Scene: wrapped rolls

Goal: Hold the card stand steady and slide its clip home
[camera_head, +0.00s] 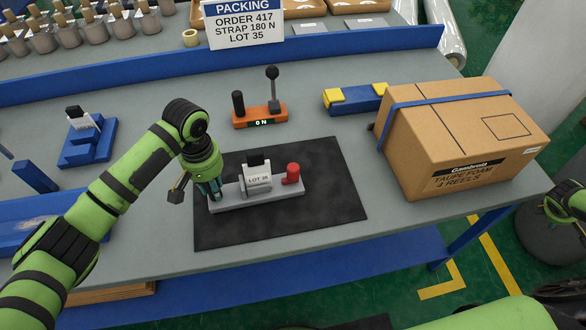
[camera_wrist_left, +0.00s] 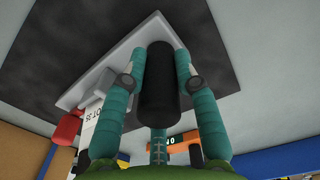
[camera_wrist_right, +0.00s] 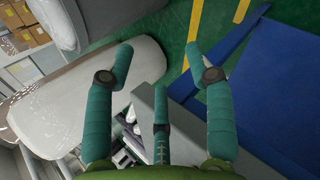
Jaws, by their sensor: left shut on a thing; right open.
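The card stand (camera_head: 275,196) is a long light-grey base on a dark mat. It carries an upright white card (camera_head: 257,180) reading LOT 35 with a black piece (camera_head: 255,160) at its top. A red knob-like part, seemingly the clip (camera_head: 292,172), sits to the right of the card, apart from it. My left gripper (camera_head: 212,192) is shut on the black post (camera_wrist_left: 160,85) at the stand's left end; the base (camera_wrist_left: 118,58) shows beneath it. My right gripper (camera_wrist_right: 160,55) is open and empty, off the table's right side; only part of it shows in the head view.
The black mat (camera_head: 340,205) has free room around the stand. Behind it stands an orange switch box (camera_head: 262,116) with a lever. A strapped carton (camera_head: 455,165) stands to the right, a blue-and-yellow block (camera_head: 355,98) behind. A blue fixture (camera_head: 88,143) lies at left.

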